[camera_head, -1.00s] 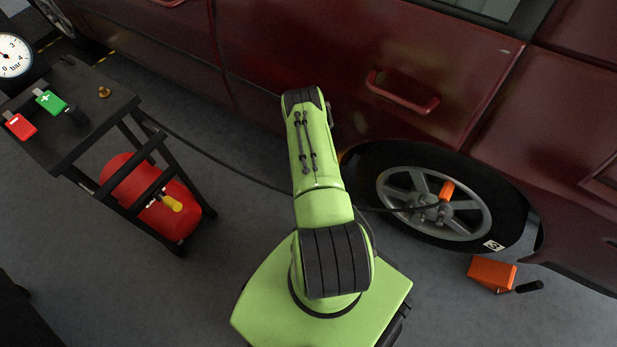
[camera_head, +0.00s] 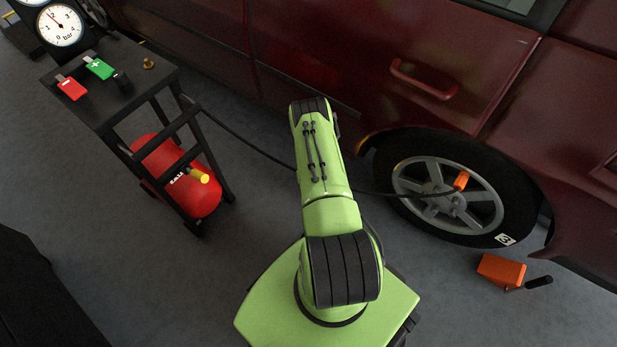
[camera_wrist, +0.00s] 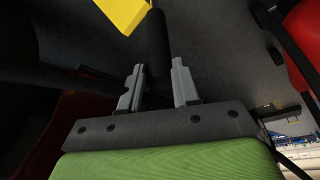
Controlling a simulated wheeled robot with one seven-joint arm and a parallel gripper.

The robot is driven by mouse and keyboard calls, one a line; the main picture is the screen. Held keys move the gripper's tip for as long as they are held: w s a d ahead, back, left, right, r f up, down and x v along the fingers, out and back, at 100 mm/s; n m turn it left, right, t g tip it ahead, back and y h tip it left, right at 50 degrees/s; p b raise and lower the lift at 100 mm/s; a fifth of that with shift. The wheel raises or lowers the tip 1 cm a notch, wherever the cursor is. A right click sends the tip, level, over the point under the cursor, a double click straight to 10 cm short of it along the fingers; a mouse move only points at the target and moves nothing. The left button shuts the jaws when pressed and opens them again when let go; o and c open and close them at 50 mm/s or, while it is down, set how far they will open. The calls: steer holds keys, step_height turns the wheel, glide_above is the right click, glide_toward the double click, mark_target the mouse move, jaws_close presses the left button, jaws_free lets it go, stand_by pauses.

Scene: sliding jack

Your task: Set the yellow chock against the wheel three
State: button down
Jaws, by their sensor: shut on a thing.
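The yellow chock (camera_wrist: 124,12) shows at the top of the wrist view, partly cut off by the picture edge. Its black handle (camera_wrist: 156,42) runs down between the two grey fingers of my gripper (camera_wrist: 157,77), which is shut on it. In the head view my own arm hides the gripper and the yellow chock. Wheel three (camera_head: 446,193) is at the right of the head view under the dark red car, with a white number label low on its tyre.
An orange chock (camera_head: 501,270) with a black handle lies on the floor just in front of wheel three. A dark hose crosses from a black cart (camera_head: 118,100) with a red tank (camera_head: 176,178) to the wheel. Grey floor is open between cart and my base.

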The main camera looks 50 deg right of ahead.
steer(key=shift+f, duration=2.35)
